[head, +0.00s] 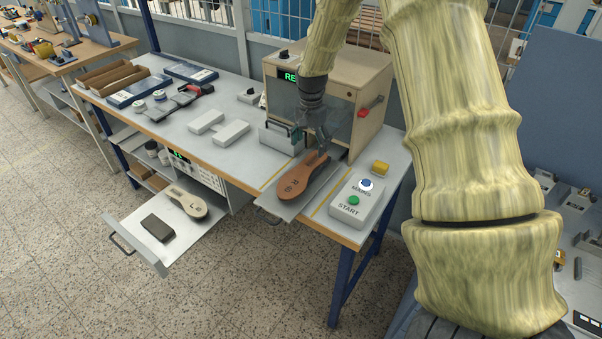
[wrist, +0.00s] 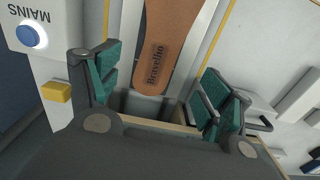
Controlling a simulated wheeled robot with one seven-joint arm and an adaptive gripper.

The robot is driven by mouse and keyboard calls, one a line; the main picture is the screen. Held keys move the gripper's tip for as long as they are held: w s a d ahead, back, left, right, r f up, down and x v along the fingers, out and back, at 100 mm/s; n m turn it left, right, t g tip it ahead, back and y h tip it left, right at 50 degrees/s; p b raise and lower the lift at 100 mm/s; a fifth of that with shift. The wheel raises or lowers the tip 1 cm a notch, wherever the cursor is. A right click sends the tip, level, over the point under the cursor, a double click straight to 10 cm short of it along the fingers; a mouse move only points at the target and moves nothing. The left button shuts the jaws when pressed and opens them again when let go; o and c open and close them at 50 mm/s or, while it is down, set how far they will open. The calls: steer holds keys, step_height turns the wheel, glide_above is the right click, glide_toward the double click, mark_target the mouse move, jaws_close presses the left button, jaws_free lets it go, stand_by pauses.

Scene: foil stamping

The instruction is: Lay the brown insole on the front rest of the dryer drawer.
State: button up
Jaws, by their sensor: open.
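The brown insole (head: 297,180) lies flat on the pulled-out slide plate (head: 286,208) of the box-shaped press. In the wrist view the insole (wrist: 165,45) shows dark lettering near its rounded end. My gripper (head: 322,143) is open above the press end of the insole; in the wrist view its teal fingers (wrist: 160,95) stand apart with that end between and beyond them. I cannot tell whether they touch it. The dryer drawer (head: 145,252) is pulled out below the bench at left. It holds a pale insole (head: 188,203) towards the back and a dark block (head: 157,228) nearer the front.
A control box (head: 358,199) with blue and green buttons stands right of the slide plate, beside a yellow block (head: 380,168). The press (head: 340,90) rises behind my gripper. White blocks (head: 231,134) and dark tools lie on the bench to the left.

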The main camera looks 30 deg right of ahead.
mark_target(309, 164)
steer(key=shift+f, duration=0.6)
steer(key=shift+s+a+f+p, duration=0.15)
steer(key=shift+s+f+p, duration=0.05)
steer(key=shift+f+p, duration=1.35)
steer(key=shift+f, duration=1.15)
steer(key=shift+c, duration=0.3)
steer(key=c, duration=1.5)
steer(key=shift+o, duration=0.2)
steer(key=shift+r, duration=0.15)
